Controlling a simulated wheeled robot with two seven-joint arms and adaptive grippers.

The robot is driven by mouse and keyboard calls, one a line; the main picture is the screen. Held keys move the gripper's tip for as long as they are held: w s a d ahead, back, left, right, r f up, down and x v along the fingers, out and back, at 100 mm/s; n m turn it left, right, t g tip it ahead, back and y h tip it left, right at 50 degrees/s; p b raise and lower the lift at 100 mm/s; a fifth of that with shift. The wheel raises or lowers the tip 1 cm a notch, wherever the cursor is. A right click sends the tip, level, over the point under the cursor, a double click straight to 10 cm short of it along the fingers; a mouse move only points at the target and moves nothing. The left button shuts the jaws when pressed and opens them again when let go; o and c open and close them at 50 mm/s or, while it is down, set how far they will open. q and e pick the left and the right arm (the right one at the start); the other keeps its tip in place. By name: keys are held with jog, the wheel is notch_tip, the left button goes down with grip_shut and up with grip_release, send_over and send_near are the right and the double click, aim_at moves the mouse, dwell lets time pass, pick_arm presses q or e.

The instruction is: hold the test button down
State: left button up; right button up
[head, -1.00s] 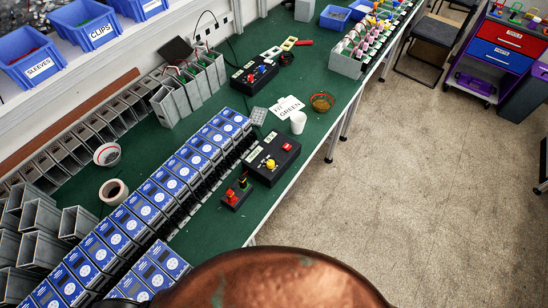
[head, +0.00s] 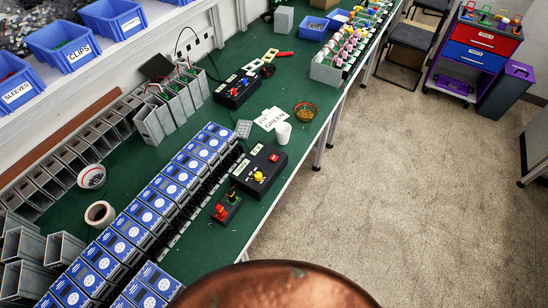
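Another black box (head: 228,101) with blue and red controls sits farther back. The labels are too small to read, so I cannot tell which control is the test button. Neither gripper shows in the head view.
A row of blue-faced units (head: 151,200) runs along the bench (head: 206,238) left of the boxes. A white cup (head: 283,135), a wire basket (head: 304,112) and paper labels (head: 271,119) lie behind. The floor (head: 400,200) to the right is clear.

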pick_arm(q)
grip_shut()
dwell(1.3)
